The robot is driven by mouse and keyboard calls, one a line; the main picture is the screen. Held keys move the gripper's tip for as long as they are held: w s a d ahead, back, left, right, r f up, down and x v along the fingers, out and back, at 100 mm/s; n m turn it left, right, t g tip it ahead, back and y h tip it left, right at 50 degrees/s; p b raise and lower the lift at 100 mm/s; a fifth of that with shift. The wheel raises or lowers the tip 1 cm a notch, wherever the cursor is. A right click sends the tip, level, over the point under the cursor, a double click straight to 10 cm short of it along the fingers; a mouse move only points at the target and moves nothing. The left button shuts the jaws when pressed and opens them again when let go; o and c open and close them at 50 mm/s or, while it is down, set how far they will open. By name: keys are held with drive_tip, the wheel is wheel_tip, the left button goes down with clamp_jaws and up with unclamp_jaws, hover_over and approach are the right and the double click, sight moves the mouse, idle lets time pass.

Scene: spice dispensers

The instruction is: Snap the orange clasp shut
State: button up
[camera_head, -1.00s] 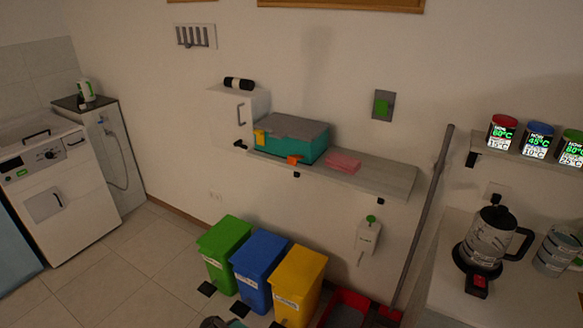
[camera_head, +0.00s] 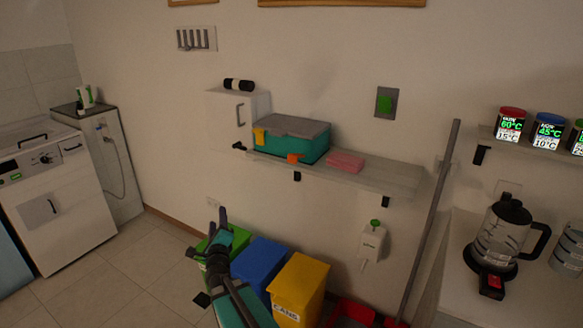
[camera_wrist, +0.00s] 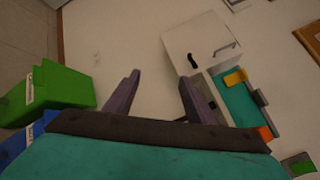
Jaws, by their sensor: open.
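A teal box (camera_head: 278,147) with a grey lid stands on the wall shelf in the head view. The orange clasp (camera_head: 294,158) is at the right end of its front, and a yellow clasp (camera_head: 260,136) is at the left end. Whether the orange clasp is latched is too small to tell. My gripper (camera_head: 218,219) is open and empty, below and left of the box, in front of the bins. In the wrist view my gripper (camera_wrist: 160,88) has its fingers apart; the orange clasp (camera_wrist: 265,133) and yellow clasp (camera_wrist: 235,77) lie to its right.
The shelf (camera_head: 385,177) also holds a pink block (camera_head: 345,162) right of the box. A white cabinet (camera_head: 225,120) adjoins the box on the left. Green, blue and yellow bins (camera_head: 299,285) stand below. A grey pole (camera_head: 430,220) leans at the shelf's right end.

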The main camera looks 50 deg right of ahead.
drive_tip(key=s+d+r+m+g+h+b, duration=0.2)
drive_tip(key=s+d+r+m+g+h, duration=0.1)
drive_tip(key=s+d+r+m+h, duration=0.55)
drive_tip(key=m+g+h+b, duration=0.25)
drive_tip(key=m+g, duration=0.45)
drive_tip(key=m, duration=0.4)
approach(292, 159)
drive_tip(key=a+f, duration=0.2)
drive_tip(key=a, duration=0.1)
drive_tip(key=shift+s+h+p, duration=0.35)
drive_tip(key=shift+s+h, duration=0.05)
drive_tip(key=shift+s, duration=0.05)
drive_tip(key=shift+d+r, duration=0.1)
drive_tip(key=p+x, duration=0.3)
drive_tip(key=x, duration=1)
drive_tip(key=shift+w+d+r+p, duration=0.1)
drive_tip(key=shift+w+d+p, duration=0.15)
drive_tip(key=shift+p, duration=0.05)
